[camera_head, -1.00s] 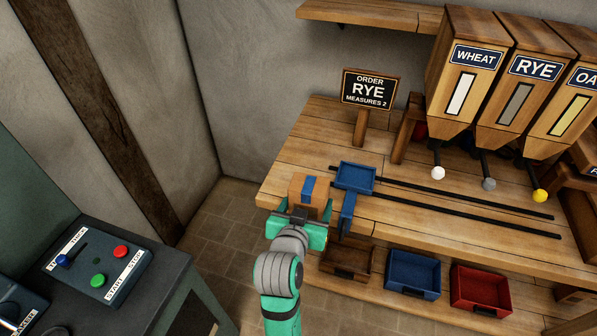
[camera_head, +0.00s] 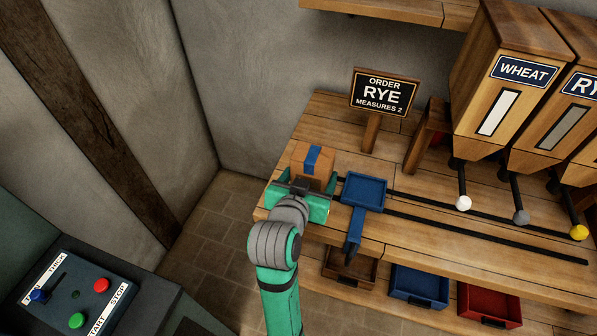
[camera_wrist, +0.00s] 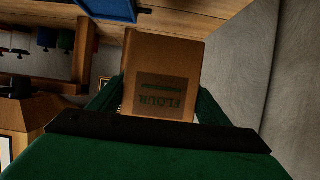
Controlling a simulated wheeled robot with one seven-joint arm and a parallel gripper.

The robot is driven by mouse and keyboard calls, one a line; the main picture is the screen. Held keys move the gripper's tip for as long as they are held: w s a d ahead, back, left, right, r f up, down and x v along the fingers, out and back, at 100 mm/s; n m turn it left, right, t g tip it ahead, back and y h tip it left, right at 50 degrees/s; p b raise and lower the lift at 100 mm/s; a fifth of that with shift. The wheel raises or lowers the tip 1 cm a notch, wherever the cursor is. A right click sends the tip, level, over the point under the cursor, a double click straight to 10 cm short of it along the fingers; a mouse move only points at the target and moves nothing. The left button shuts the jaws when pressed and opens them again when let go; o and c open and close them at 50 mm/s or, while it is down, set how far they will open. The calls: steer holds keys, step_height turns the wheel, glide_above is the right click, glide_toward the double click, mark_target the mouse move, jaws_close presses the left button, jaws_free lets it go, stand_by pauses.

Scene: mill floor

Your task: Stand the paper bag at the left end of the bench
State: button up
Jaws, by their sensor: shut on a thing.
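The paper bag (camera_head: 315,165) is brown with a blue stripe over its top. My green gripper (camera_head: 303,196) is shut on it at the left end of the wooden bench (camera_head: 330,129). In the wrist view the bag (camera_wrist: 163,55) shows a dark label reading FLOUR, between the two green fingers (camera_wrist: 155,112). The bag looks upright in the head view. I cannot tell whether its base touches the bench top, as my gripper hides it.
A blue tray (camera_head: 363,190) on dark rails stands just right of the bag. An order sign (camera_head: 383,94) reading RYE, measures 2, stands behind. Hoppers (camera_head: 512,80) are at right. A control box (camera_head: 75,290) is at lower left. Bench behind the bag is bare.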

steer(key=w+a+f, duration=0.1)
steer(key=w+f, duration=0.5)
steer(key=w, duration=0.1)
steer(key=w+a+f, duration=0.1)
steer(key=w+f, duration=0.2)
steer(key=w, duration=0.1)
steer(key=shift+w+a, duration=0.2)
steer(key=shift+a, duration=0.15)
steer(key=shift+f, duration=1.6)
steer(key=o, duration=1.4)
steer(key=shift+f, duration=0.15)
steer(key=shift+c, duration=0.2)
steer(key=v, duration=1.2)
